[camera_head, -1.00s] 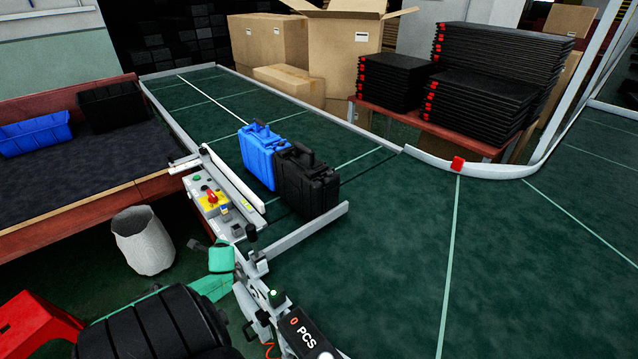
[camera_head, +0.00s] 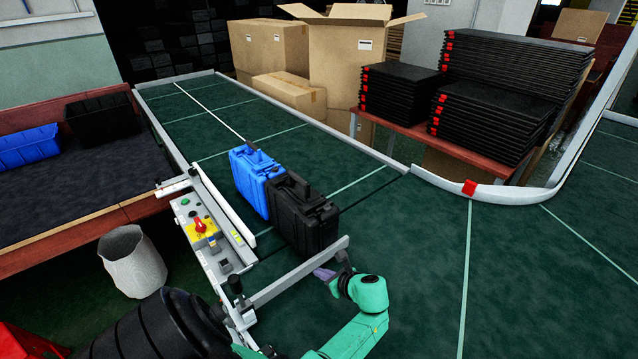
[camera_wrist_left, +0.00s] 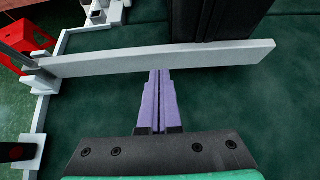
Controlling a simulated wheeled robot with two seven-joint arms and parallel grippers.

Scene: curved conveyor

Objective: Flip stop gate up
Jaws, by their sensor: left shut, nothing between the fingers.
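The stop gate (camera_head: 298,272) is a long grey bar that reaches out from the conveyor's left edge across the green belt, in front of a black case (camera_head: 302,214). A blue case (camera_head: 250,180) stands behind the black one. My left gripper (camera_head: 322,273) is shut and empty, its purple fingers on the near side of the bar, close to its free end. In the left wrist view the fingertips (camera_wrist_left: 158,74) point at the lower edge of the bar (camera_wrist_left: 210,56); whether they touch it I cannot tell. My right gripper is not in view.
A control box (camera_head: 203,232) with a red knob sits on the conveyor's left edge. Black trays (camera_head: 500,75) are stacked on a red table behind the belt, beside cardboard boxes (camera_head: 345,55). The belt to the right is clear.

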